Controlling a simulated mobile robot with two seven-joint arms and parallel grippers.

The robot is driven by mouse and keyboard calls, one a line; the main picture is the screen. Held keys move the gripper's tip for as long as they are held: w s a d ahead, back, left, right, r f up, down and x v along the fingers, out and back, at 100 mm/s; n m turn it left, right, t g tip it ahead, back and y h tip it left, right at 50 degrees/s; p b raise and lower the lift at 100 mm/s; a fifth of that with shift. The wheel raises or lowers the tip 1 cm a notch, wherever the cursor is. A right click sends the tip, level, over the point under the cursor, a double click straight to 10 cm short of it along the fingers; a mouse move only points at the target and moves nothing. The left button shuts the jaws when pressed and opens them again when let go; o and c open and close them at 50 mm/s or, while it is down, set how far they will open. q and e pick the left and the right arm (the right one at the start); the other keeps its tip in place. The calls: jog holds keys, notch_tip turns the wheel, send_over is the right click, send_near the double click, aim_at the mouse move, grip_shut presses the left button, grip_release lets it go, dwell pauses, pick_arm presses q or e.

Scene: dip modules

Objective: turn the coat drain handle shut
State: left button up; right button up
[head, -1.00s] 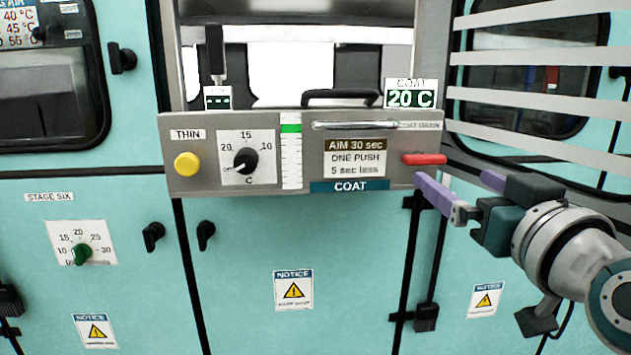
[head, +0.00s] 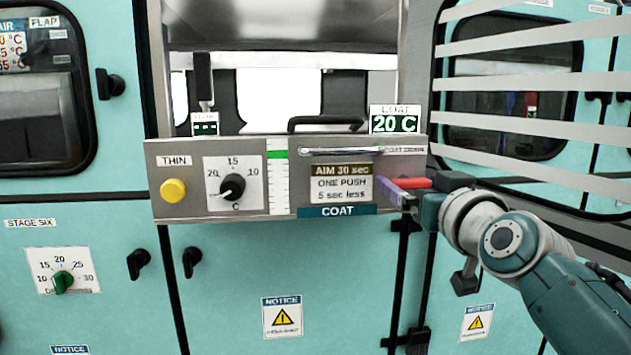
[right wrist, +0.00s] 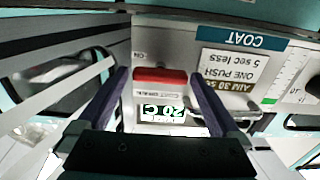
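The red coat drain handle (head: 414,183) lies level at the right end of the grey coat panel (head: 270,209), below the "COAT DRAIN" label. My right gripper (head: 390,188) is at the handle, its purple fingers pointing toward the panel. In the right wrist view, the red handle (right wrist: 160,76) lies crosswise between the two parted fingers of my right gripper (right wrist: 161,72), with a gap at each end. Whether a finger touches it I cannot tell. In the head view the gripper hides part of the handle. My left gripper is out of view.
A silver bar (head: 345,151) and a black handle (head: 326,124) sit above the panel's labels. A yellow button (head: 173,190) and a black dial (head: 232,187) are on its left. White slats (head: 530,130) cross the right side, close to my right arm.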

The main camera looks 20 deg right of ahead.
jog(key=c, duration=1.1)
jog(key=shift+m, duration=0.3)
jog(key=m+p, duration=0.1)
jog(key=m, duration=0.1)
jog(key=shift+m, duration=0.4)
jog(key=m+p, duration=0.1)
jog(key=m, duration=0.3)
jog(key=shift+d+m, duration=0.1)
jog(key=shift+m, duration=0.2)
jog(key=m, duration=0.4)
jog(key=shift+f, duration=0.1)
jog(key=m, duration=0.5)
jog(key=shift+f+m, duration=0.1)
jog(key=shift+m, duration=0.3)
